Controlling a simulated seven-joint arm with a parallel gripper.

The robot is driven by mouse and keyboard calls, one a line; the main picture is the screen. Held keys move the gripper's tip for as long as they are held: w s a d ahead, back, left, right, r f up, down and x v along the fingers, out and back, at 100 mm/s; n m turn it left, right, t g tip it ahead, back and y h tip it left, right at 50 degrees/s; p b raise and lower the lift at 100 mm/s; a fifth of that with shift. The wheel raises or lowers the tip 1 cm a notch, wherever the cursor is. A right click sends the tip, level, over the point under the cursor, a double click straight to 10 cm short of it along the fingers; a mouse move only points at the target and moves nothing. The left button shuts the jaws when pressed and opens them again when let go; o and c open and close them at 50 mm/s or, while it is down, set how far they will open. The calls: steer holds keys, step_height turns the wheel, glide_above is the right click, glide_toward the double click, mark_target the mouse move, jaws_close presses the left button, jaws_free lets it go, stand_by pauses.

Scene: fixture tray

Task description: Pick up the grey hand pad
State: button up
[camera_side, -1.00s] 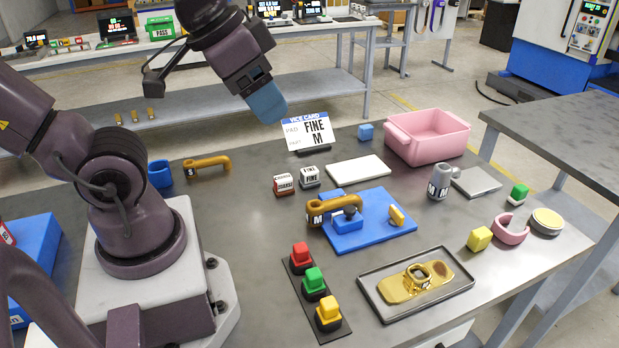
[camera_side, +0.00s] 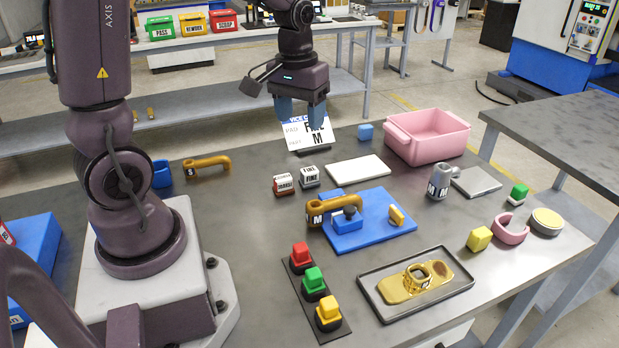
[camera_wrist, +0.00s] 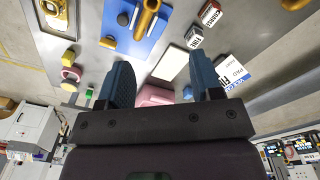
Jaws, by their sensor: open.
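The grey hand pad (camera_side: 309,176), a small block labelled FINE, stands on the table in front of the sign card. It also shows in the wrist view (camera_wrist: 194,39), near the tip of the right-hand finger. Beside it stands a red-based pad labelled COARSE (camera_side: 284,184). My gripper (camera_side: 301,122) is open and empty, with its blue fingers pointing down, above and behind the pads, in front of the card. In the wrist view the two fingers (camera_wrist: 160,72) are spread wide with nothing between them touching.
A white plate (camera_side: 358,171) lies right of the pads. A blue fixture (camera_side: 368,235) holds a gold M handle. A pink bin (camera_side: 427,140), a small blue cube (camera_side: 365,132) and a grey M mug-like part (camera_side: 439,183) are farther right.

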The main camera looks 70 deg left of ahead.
mark_target(309, 170)
steer(key=w+a+f+n, duration=0.7)
steer(key=a+f+n, duration=0.4)
steer(key=a+f, duration=0.15)
steer(key=shift+g, duration=0.3)
steer(key=f, duration=0.4)
steer(key=a+f, duration=0.1)
steer(key=f, duration=0.1)
steer(key=shift+w+a+f, duration=0.1)
steer(key=shift+f, duration=1.4)
steer(key=shift+w+a+f, duration=0.1)
steer(key=shift+f, duration=1.35)
steer(key=shift+c, duration=0.2)
steer(key=c, duration=0.6)
steer(key=shift+r, duration=0.1)
